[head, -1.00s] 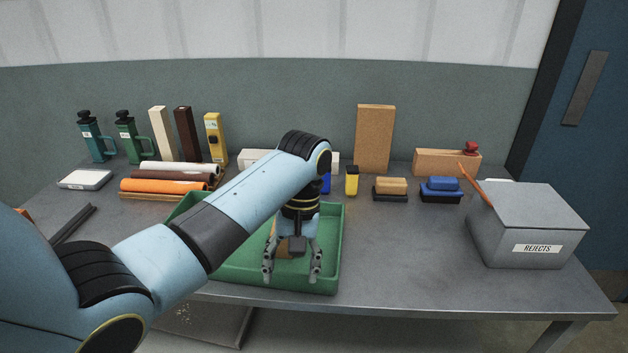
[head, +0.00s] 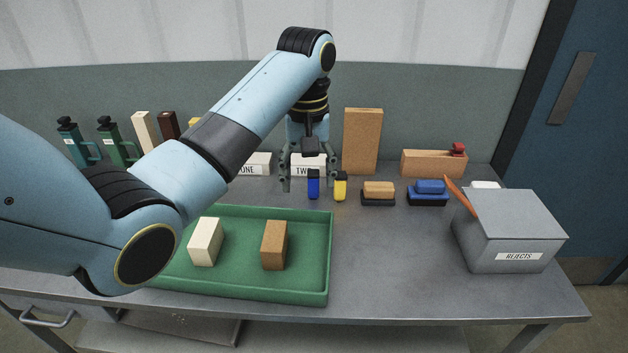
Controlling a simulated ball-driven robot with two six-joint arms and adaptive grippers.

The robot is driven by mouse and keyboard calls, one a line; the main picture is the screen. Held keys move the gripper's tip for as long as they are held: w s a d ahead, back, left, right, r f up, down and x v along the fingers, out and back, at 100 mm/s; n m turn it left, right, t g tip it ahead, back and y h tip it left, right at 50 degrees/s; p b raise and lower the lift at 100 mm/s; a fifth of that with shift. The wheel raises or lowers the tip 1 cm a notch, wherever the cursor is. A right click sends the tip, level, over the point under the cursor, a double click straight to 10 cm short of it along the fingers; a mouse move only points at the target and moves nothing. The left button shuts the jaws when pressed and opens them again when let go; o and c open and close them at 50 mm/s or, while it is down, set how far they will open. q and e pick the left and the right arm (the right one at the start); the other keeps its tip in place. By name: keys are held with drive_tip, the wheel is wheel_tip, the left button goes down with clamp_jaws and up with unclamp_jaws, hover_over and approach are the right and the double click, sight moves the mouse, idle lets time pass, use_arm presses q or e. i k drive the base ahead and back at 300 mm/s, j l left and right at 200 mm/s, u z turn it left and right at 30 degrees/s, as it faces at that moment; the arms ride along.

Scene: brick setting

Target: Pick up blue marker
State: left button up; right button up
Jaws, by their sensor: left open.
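The blue marker (head: 313,186) stands upright on the table, behind the green tray and just left of a yellow marker (head: 340,187). My left gripper (head: 304,184) points down with its fingers apart and nothing held. Its fingers hang around or just behind the blue marker's top; I cannot tell the exact depth. The blue marker shows in front of the space between the fingers. My right gripper is not in view.
A green tray (head: 325,262) holds a cream block (head: 205,242) and a brown block (head: 274,245). A grey REJECTS box (head: 512,232) is at right. Table between tray and box is clear.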

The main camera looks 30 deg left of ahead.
sight(313, 175)
drive_tip(key=i+j, duration=0.65)
drive_tip(key=i, duration=0.1)
